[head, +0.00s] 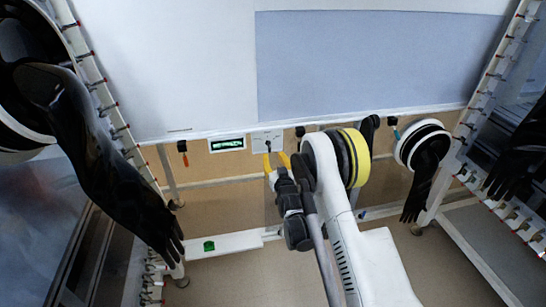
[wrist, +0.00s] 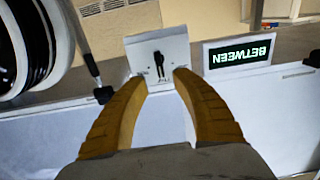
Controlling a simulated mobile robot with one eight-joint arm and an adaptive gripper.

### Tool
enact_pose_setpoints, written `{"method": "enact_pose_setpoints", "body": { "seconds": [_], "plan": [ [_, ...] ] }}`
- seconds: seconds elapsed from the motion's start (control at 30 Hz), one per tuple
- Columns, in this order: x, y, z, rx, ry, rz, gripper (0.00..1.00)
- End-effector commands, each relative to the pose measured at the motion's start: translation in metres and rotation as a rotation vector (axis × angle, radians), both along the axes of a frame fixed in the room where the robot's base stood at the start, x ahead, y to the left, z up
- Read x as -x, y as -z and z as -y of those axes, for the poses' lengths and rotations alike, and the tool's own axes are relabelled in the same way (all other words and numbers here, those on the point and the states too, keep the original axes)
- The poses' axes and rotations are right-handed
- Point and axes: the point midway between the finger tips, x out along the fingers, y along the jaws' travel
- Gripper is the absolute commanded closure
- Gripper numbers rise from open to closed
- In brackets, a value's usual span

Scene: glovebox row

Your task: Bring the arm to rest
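My arm reaches from the bottom of the head view to the front of the white cabinet. My gripper (head: 276,159) has yellow fingers that stand apart, with no object held between them. In the wrist view the open fingertips (wrist: 163,77) point at a pale switch plate (wrist: 140,50) with a small black lever (wrist: 160,66). The lever shows beyond the gap between the tips; I cannot tell how near it is. The plate (head: 262,137) also shows in the head view, just beyond the gripper.
A small display (wrist: 240,52) reading "BETWEEN" sits beside the plate; it also shows in the head view (head: 227,144). Black gloves hang at left (head: 110,165) and right (head: 420,185). A white ledge (head: 225,243) carries a green item (head: 209,246). Open floor lies below.

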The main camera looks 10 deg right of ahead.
Motion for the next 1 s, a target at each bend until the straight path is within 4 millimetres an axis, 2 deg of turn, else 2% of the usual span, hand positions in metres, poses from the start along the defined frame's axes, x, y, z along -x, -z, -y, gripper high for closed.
{"method": "enact_pose_setpoints", "body": {
  "seconds": [0.07,0.17,0.3,0.47,0.57,0.7,0.87,1.0],
  "plan": [
    [0.000,-0.003,0.000,0.000,-0.001,-0.004,0.68],
    [-0.001,-0.019,-0.001,0.000,-0.004,-0.029,0.68],
    [0.006,-0.063,-0.003,0.000,-0.013,-0.110,0.68],
    [0.035,-0.120,-0.006,0.000,-0.025,-0.234,0.68],
    [0.064,-0.150,-0.008,-0.001,-0.029,-0.312,0.68],
    [0.116,-0.183,-0.009,-0.001,-0.033,-0.420,0.68],
    [0.189,-0.205,-0.008,0.000,-0.032,-0.544,0.68],
    [0.261,-0.212,-0.008,0.000,-0.029,-0.653,0.68]
  ]
}}
